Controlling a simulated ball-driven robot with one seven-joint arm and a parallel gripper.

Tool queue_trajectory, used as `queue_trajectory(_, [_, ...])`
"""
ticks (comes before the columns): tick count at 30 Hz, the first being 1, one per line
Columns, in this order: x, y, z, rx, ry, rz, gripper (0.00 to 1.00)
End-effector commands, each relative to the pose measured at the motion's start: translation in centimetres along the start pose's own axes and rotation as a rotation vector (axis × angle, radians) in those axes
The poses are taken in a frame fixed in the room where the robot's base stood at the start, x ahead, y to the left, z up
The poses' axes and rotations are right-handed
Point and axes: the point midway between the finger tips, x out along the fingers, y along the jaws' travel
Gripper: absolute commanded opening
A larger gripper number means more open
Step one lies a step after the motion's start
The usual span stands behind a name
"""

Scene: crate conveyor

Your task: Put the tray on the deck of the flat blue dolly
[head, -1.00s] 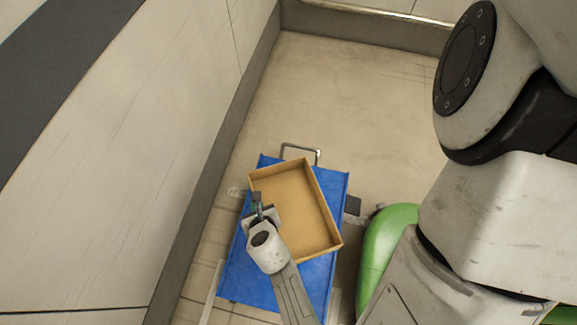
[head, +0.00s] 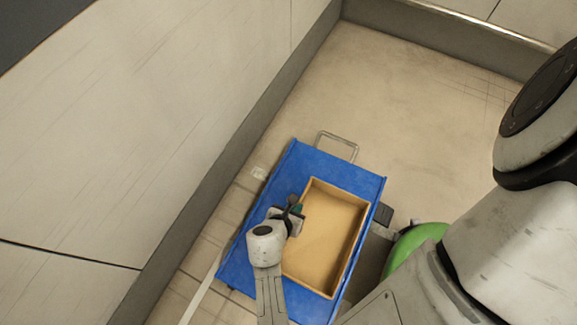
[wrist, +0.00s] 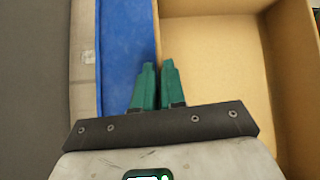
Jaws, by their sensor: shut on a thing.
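The tray (head: 325,240) is a shallow, empty tan box. In the head view it lies within the outline of the blue deck of the dolly (head: 318,160), close to its right edge and roughly in line with it. I cannot tell whether it rests on the deck or hangs just above it. My gripper (head: 297,211) is shut on the tray's left wall. In the wrist view the green fingers of my gripper (wrist: 158,85) pinch that wall, with the tray (wrist: 215,60) to the right and the blue deck (wrist: 126,50) to the left. My arm hides the tray's near left part.
The dolly has a grey loop handle (head: 338,143) at its far end. A pale wall (head: 150,130) with a dark skirting runs along the left. A green rounded body (head: 412,246) is right of the dolly. The floor (head: 400,110) beyond is clear.

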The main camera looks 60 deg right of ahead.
Motion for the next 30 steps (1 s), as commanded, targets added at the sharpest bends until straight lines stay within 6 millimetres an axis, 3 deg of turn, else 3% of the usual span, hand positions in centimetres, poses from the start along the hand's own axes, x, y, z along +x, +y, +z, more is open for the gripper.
queue_trajectory(10, [6.3,4.3,-0.7,0.001,0.000,-0.002,0.00])
queue_trajectory(20, [8.3,5.7,-1.0,-0.001,-0.001,0.000,0.00])
queue_trajectory(25, [10.1,6.0,-2.8,-0.002,0.000,0.000,0.00])
queue_trajectory(30, [10.2,6.0,-3.0,-0.002,-0.001,0.001,0.00])
